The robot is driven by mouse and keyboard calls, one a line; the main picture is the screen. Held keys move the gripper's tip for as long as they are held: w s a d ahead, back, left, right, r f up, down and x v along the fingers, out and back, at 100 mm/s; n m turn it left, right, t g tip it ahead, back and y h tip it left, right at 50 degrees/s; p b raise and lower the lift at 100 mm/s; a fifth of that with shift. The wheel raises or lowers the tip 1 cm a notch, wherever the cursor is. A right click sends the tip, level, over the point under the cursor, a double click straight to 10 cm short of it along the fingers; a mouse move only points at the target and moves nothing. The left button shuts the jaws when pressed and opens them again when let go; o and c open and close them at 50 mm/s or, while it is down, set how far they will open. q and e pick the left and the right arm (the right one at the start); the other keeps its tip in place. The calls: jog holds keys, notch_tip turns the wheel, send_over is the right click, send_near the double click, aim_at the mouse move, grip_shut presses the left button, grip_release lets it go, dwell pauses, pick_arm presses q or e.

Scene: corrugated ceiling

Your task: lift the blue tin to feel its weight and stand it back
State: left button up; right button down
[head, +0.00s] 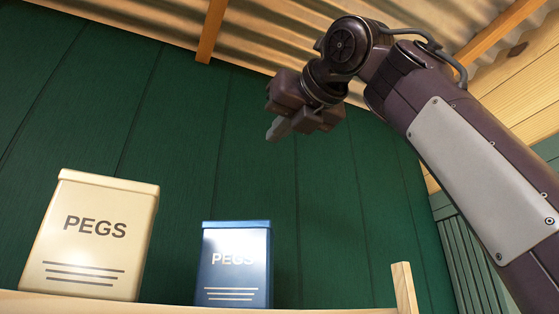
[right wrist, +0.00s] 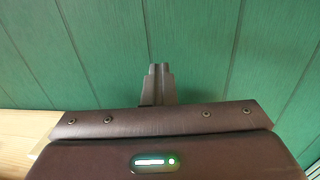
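The blue tin (head: 234,265) stands upright on a wooden shelf (head: 200,305) in the head view. It has a lid, the word PEGS and pale lines on its front. My right gripper (head: 280,128) is above the blue tin and a little to its right, clear of it. In the right wrist view its two fingers (right wrist: 159,72) are together with nothing between them. The blue tin cannot be made out in that view. My left gripper is in neither view.
A larger cream tin (head: 92,235), also marked PEGS, stands left of the blue tin with a gap between. A wooden post (head: 405,288) rises at the shelf's right end. A green plank wall (head: 330,220) is behind; the shelf between blue tin and post looks bare.

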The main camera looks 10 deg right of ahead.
jog(key=shift+d+r, duration=0.15)
dwell(0.3)
jog(key=shift+c, duration=2.2)
grip_release()
